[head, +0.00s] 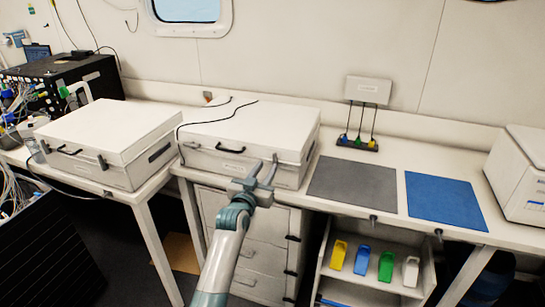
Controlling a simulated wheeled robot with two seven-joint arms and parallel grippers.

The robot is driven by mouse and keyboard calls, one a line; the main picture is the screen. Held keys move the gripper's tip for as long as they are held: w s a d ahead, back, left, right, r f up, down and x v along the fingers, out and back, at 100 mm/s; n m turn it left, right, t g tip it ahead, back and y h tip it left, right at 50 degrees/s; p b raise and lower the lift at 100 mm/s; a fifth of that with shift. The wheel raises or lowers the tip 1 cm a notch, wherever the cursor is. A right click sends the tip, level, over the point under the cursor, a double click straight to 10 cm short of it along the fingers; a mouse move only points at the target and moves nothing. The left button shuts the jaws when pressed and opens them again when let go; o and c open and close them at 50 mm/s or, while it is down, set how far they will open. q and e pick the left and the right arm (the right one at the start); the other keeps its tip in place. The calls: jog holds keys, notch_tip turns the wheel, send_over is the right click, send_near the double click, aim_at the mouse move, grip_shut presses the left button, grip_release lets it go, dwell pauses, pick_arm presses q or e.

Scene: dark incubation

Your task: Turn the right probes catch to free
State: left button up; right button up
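My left gripper (265,166) reaches up from the bottom in the head view. Its two fingers are apart with nothing between them, in front of the right part of the middle white case's (250,122) front face. The case is closed, with a dark handle (230,149) and a dark catch (182,154) at its front left. Any catch at its front right is hidden or merges with my fingers, so I cannot tell its position. Whether the fingers touch the case is unclear. No label naming the probes is readable. My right gripper is not in view.
Another closed white case (110,125) stands at left. Grey (352,182) and blue (444,202) mats lie right of the middle case. A rack with coloured probes (357,143) stands behind. Drawers (262,262) and a shelf with several coloured scoops are below.

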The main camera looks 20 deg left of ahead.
aim_at(274, 156)
pick_arm(q)
jog(key=shift+w+d+p, duration=0.15)
jog(key=shift+w+p, duration=0.4)
jog(key=shift+w, duration=2.9)
jog(key=shift+c, duration=0.3)
grip_shut()
